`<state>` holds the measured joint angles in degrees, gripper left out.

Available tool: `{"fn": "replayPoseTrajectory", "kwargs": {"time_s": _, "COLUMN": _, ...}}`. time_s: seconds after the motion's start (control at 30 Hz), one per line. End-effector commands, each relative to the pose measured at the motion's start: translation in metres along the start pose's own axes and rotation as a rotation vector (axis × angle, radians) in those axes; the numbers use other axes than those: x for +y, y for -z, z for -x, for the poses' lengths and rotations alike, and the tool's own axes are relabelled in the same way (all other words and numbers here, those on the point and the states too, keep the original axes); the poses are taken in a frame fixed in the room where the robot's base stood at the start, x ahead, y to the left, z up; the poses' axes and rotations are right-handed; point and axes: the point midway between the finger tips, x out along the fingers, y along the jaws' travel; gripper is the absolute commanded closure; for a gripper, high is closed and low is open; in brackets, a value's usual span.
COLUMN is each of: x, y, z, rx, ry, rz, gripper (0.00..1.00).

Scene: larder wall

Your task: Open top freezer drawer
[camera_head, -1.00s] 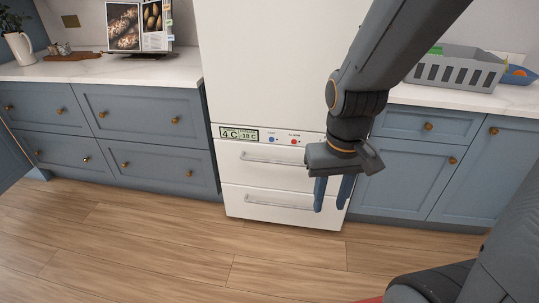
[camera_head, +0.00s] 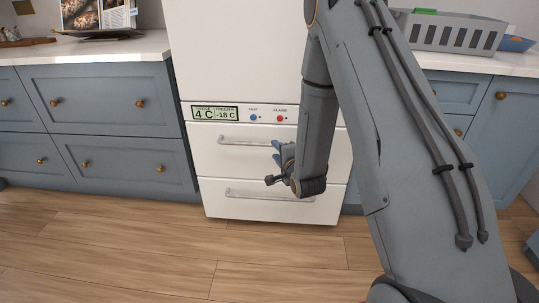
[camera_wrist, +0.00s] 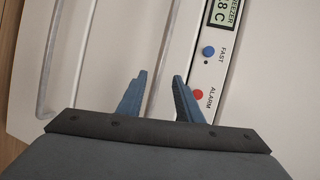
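The white top freezer drawer (camera_head: 225,163) sits shut under the display panel. Its pale bar handle (camera_head: 240,141) runs across its upper part. My gripper (camera_head: 277,151) is in front of the right part of this handle, partly hidden by my arm. In the wrist view, my gripper (camera_wrist: 160,77) has its two blue fingers apart, pointing at the drawer front. The top handle (camera_wrist: 170,35) runs between the fingertips, one finger on each side. I cannot tell whether either finger touches it.
The lower drawer's handle (camera_head: 268,194) is below, also visible at the left of the wrist view (camera_wrist: 47,65). The panel has a temperature display (camera_head: 215,114) and blue and red buttons. Blue cabinets (camera_head: 105,95) flank the fridge. The wooden floor (camera_head: 130,240) in front is clear.

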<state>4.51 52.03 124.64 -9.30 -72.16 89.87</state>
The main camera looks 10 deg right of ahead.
Motion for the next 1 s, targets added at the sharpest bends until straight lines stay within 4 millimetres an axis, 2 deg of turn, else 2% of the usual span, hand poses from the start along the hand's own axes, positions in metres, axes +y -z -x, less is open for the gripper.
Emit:
{"fn": "replayPoseTrajectory", "kwargs": {"time_s": 0.03, "x": 0.008, "y": 0.001, "z": -0.005, "rx": -0.002, "ry": 0.027, "rz": -0.034, "gripper": 0.68}}
{"fn": "replayPoseTrajectory", "kwargs": {"time_s": 0.27, "x": 0.007, "y": 0.001, "z": -0.019, "rx": -0.008, "ry": 0.077, "rz": -0.090, "gripper": 0.68}}
{"fn": "replayPoseTrajectory", "kwargs": {"time_s": 0.5, "x": 0.005, "y": 0.001, "z": -0.056, "rx": -0.008, "ry": 0.075, "rz": -0.088, "gripper": 0.68}}
{"fn": "replayPoseTrajectory", "kwargs": {"time_s": 0.7, "x": 0.003, "y": 0.001, "z": -0.079, "rx": -0.007, "ry": 0.074, "rz": -0.088, "gripper": 0.68}}
{"fn": "replayPoseTrajectory", "kwargs": {"time_s": 1.0, "x": 0.002, "y": 0.001, "z": -0.086, "rx": -0.007, "ry": 0.073, "rz": -0.087, "gripper": 0.68}}
